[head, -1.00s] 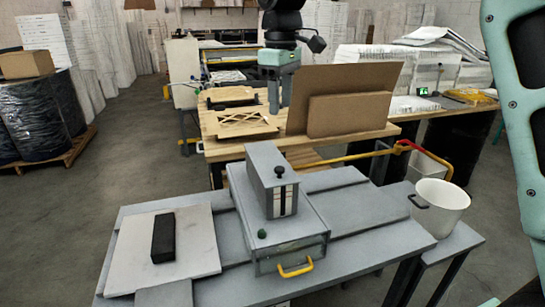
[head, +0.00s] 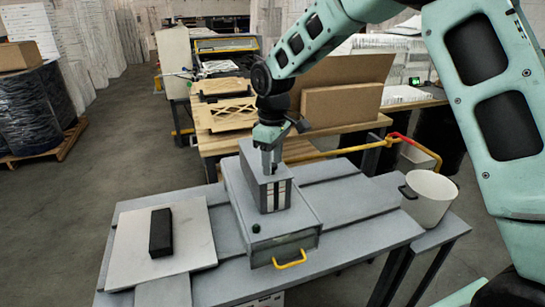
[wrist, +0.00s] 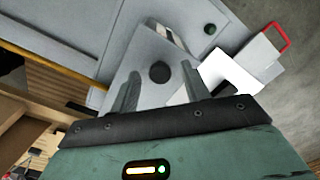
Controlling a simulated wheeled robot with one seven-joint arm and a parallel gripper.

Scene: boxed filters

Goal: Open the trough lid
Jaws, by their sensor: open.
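A narrow upright grey housing (head: 279,196) stands on a wider grey box (head: 240,198) with a green button and a yellow front handle (head: 290,260). The housing's flat top (wrist: 138,75) carries a round black knob (wrist: 160,72). My gripper (head: 268,168) points down at this top, and it hides the knob in the head view. In the wrist view my gripper (wrist: 160,85) is open, with one finger on each side of the knob. I cannot tell whether the fingers touch it.
A black block (head: 160,233) lies on a pale board (head: 200,245) at the left of the grey table (head: 340,215). A white bucket (head: 430,197) stands at the right. A wooden bench with cardboard (head: 340,106) is behind.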

